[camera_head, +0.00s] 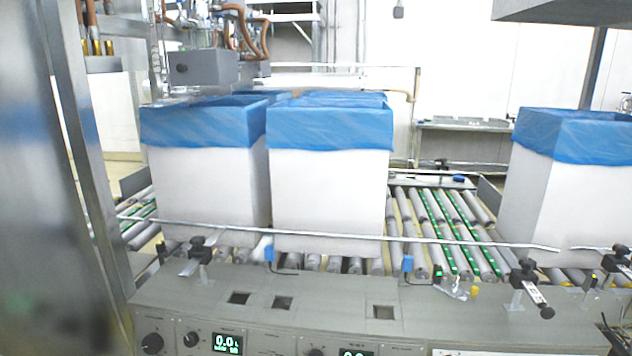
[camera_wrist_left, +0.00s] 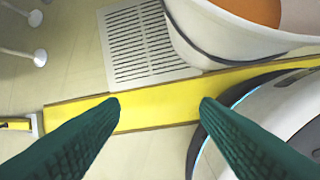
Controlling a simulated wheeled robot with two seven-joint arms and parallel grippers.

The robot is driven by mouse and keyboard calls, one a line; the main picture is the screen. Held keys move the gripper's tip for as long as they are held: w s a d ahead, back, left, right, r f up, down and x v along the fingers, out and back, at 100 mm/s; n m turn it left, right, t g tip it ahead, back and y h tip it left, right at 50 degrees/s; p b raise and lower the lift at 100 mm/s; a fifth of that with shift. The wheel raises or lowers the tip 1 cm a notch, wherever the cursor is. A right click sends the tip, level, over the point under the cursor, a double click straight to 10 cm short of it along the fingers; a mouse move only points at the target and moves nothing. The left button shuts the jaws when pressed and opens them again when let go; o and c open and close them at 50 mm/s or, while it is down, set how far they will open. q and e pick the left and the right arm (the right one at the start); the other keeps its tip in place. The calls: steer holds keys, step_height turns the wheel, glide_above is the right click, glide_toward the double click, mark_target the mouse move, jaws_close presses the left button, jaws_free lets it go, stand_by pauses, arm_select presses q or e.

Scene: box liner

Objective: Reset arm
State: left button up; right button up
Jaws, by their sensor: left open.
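My left gripper (camera_wrist_left: 160,104) shows in the left wrist view with its two dark green fingers wide apart. Nothing is between them, and the floor with a yellow stripe (camera_wrist_left: 140,112) lies below. Neither gripper shows in the head view. In the head view, white boxes with blue liners folded over their rims stand on a roller conveyor (camera_head: 440,230). One box (camera_head: 328,195) is at the centre, another box (camera_head: 208,180) is to its left, and a third box (camera_head: 570,190) is at the right. More blue liner shows behind the front pair.
A grey control panel (camera_head: 330,312) with knobs and lit displays runs along the front. A metal rail (camera_head: 350,236) crosses before the boxes. Rollers between the centre and right boxes are clear. A metal post (camera_head: 85,160) stands at the left. A floor grate (camera_wrist_left: 148,45) shows in the wrist view.

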arm_select(q)
steer(key=s+f+n+g, duration=0.1)
steer(key=s+f+n, duration=0.15)
steer(key=s, duration=0.95)
steer(key=s+a+r+g+p, duration=0.1)
steer(key=s+r+p, duration=0.5)
steer(key=p, duration=0.7)
steer(key=shift+s+a+r+m+h, duration=0.25)
steer(key=shift+s+m, duration=0.2)
steer(key=shift+s, duration=0.7)
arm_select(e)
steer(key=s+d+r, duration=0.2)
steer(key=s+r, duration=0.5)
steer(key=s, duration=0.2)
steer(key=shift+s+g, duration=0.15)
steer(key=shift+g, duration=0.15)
